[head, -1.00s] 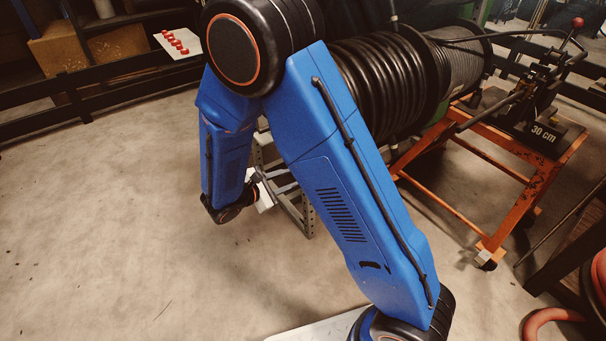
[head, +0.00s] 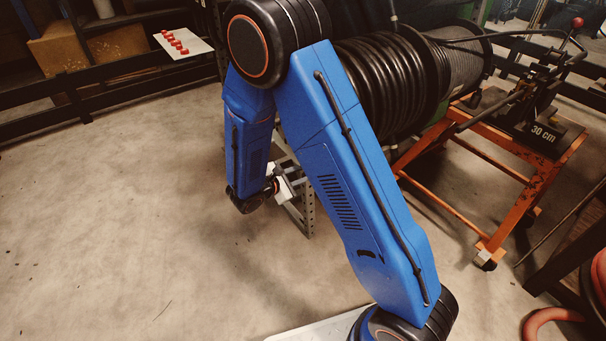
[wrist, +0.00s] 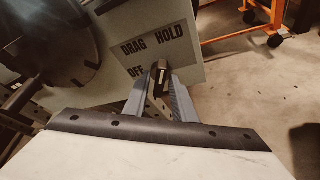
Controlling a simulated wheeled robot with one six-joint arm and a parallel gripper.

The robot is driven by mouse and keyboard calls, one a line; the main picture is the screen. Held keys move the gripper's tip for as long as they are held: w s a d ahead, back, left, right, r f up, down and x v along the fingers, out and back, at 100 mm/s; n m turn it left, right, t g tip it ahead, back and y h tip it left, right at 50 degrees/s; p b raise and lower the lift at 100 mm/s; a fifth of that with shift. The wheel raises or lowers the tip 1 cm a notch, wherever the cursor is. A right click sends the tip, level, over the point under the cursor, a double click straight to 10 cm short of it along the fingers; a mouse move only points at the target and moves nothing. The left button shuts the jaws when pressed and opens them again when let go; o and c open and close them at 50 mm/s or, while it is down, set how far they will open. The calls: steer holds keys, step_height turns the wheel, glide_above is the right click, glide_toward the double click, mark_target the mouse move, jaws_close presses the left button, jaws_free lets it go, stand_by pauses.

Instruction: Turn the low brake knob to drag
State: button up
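The low brake knob (wrist: 161,74) is dark with a pale mark and stands in front of a pale panel (wrist: 188,72) in the wrist view. The panel reads DRAG at upper left, HOLD at upper right and OFF at lower left. My gripper (wrist: 160,88) has its two grey fingers apart, one on each side of the knob. I cannot tell whether they touch it. The knob's tip hides part of the lettering, and its exact setting is unclear. In the head view my blue arm hides the knob and panel.
A large reel of black hose (head: 385,85) stands behind my arm, beside a grey perforated frame (head: 307,205). An orange cart (head: 490,215) marked 30 cm is at the right. A white board with red pieces (head: 184,43) is at the back left. The floor at left is clear.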

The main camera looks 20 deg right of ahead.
steer(key=c, duration=0.3)
steer(key=n+g, duration=0.2)
steer(key=n, duration=0.1)
steer(key=shift+w+a, duration=0.1)
steer(key=shift+w, duration=0.05)
steer(key=n+g+h, duration=0.1)
steer(key=n+g, duration=0.1)
steer(key=shift+w+n, duration=0.1)
steer(key=shift+n, duration=0.2)
steer(key=shift+w+n+g+h, duration=0.1)
steer(key=shift+n+g+h, duration=0.2)
steer(key=shift+n+g, duration=0.6)
steer(key=shift+n, duration=0.3)
steer(key=o, duration=0.7)
